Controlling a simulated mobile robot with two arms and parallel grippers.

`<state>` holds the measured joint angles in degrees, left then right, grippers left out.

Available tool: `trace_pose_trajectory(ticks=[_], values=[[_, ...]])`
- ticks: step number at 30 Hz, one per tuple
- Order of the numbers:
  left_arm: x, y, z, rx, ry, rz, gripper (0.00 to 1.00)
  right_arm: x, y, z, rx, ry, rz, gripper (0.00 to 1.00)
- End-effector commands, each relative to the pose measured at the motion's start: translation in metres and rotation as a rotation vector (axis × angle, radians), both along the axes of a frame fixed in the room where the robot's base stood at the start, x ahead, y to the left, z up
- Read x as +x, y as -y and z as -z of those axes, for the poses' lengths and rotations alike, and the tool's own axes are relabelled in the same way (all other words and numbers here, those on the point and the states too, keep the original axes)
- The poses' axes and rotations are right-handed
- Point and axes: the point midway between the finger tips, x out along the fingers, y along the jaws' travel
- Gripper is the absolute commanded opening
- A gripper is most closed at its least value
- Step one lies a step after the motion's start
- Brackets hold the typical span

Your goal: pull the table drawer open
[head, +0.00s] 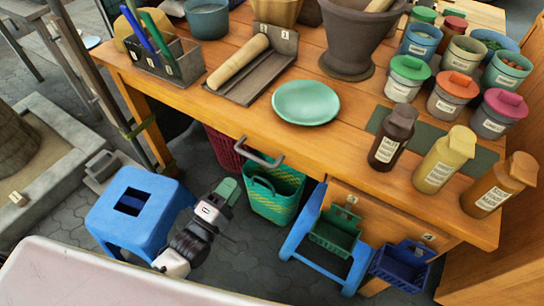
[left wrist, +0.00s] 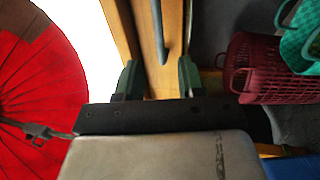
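The wooden table (head: 300,128) fills the upper part of the head view. A grey bar handle (head: 262,154) sticks out from its front edge; the drawer's outline is hard to make out and it looks closed. My left gripper (head: 229,190) is below and slightly left of the handle in the head view, apart from it. In the left wrist view my left gripper (left wrist: 159,78) is open, its two green fingers apart with nothing between the tips. The handle (left wrist: 159,30) lies ahead, roughly in line with the gap. My right gripper is not in view.
A blue stool (head: 165,222) stands left of my left arm. A green basket (head: 275,195) and a red basket (head: 222,150) sit under the table near the handle. Bottles, including a dark one (head: 392,140), and a green plate (head: 306,102) stand on the tabletop.

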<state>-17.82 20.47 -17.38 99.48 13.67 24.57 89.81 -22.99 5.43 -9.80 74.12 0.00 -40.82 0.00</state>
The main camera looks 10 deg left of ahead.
Motion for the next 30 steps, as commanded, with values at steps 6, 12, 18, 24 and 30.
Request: trace_pose_trajectory(ticks=[6, 12, 18, 24, 30], values=[[0.031, 0.011, -0.008, -0.003, 0.004, -0.001, 0.39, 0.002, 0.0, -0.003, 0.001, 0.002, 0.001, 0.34], [0.066, 0.024, -0.014, -0.001, 0.003, -0.001, 0.39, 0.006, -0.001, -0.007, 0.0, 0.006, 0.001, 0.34], [0.09, 0.033, -0.018, 0.001, 0.0, -0.001, 0.39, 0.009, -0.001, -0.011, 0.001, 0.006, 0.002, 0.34], [0.097, 0.036, -0.02, 0.003, -0.001, 0.0, 0.39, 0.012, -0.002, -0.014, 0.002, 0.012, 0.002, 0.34], [0.097, 0.035, -0.02, 0.003, -0.002, 0.0, 0.39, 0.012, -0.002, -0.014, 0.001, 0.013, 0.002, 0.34]])
